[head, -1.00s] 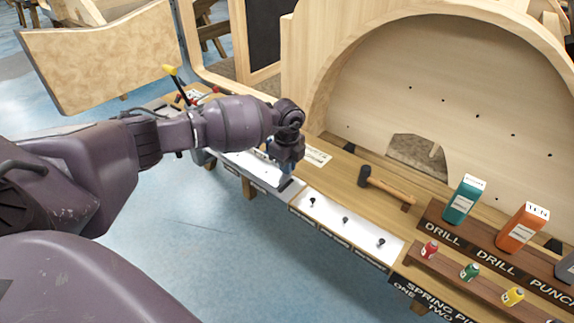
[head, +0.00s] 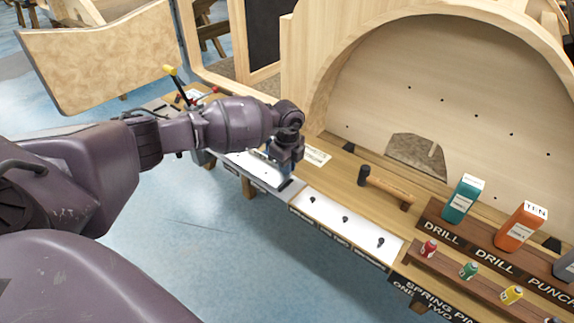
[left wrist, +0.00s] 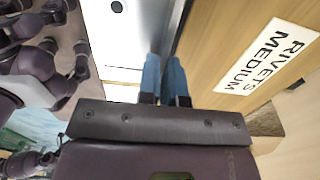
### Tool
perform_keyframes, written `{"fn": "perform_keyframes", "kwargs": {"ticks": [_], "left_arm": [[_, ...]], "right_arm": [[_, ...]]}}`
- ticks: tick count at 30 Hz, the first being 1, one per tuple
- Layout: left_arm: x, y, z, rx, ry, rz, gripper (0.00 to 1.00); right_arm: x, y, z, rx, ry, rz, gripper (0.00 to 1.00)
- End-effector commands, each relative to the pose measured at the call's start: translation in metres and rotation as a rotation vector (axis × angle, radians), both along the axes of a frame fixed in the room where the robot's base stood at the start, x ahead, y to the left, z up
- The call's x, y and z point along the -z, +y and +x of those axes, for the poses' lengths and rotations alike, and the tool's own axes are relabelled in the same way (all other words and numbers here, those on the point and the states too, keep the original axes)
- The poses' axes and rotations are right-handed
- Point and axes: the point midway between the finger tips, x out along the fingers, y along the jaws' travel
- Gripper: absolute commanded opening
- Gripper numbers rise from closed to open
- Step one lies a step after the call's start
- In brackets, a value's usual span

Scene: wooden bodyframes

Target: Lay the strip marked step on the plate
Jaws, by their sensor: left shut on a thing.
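My left gripper (head: 280,165) is over the front of the wooden bench. In the left wrist view its two blue fingers (left wrist: 164,80) are close together, shut on a narrow grey strip (left wrist: 174,40) that runs away from them. In the head view the wrist hides most of the strip, and no marking on it can be read. A white plate (head: 242,158) lies under and left of the gripper; it also shows in the left wrist view (left wrist: 115,45). I cannot tell whether the strip touches it. My right gripper is not in view.
A second white panel (head: 325,217) with dark knobs is to the right. A hammer (head: 385,185) lies behind it. Teal (head: 462,200) and orange (head: 521,228) bottles stand in a labelled rack. A "RIVETS MEDIUM" label (left wrist: 266,57) lies beside the gripper. A wooden arch rises behind.

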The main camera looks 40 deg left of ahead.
Motion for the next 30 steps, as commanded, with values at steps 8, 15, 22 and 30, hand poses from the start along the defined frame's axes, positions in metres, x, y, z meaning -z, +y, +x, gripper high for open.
{"fn": "perform_keyframes", "kwargs": {"ticks": [8,15,22,30], "left_arm": [[0.0026,0.0002,0.0003,0.000,-0.001,0.001,0.00],[0.0055,0.0000,0.0003,0.000,-0.001,0.001,0.00],[0.0077,-0.0001,0.0003,0.000,-0.001,0.000,0.00],[0.0077,-0.0001,0.0004,0.000,-0.001,0.000,0.12]], "right_arm": [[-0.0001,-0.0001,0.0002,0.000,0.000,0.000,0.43],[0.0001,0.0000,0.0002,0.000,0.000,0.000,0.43],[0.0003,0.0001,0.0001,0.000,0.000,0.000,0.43],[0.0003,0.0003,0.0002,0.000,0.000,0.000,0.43]]}}
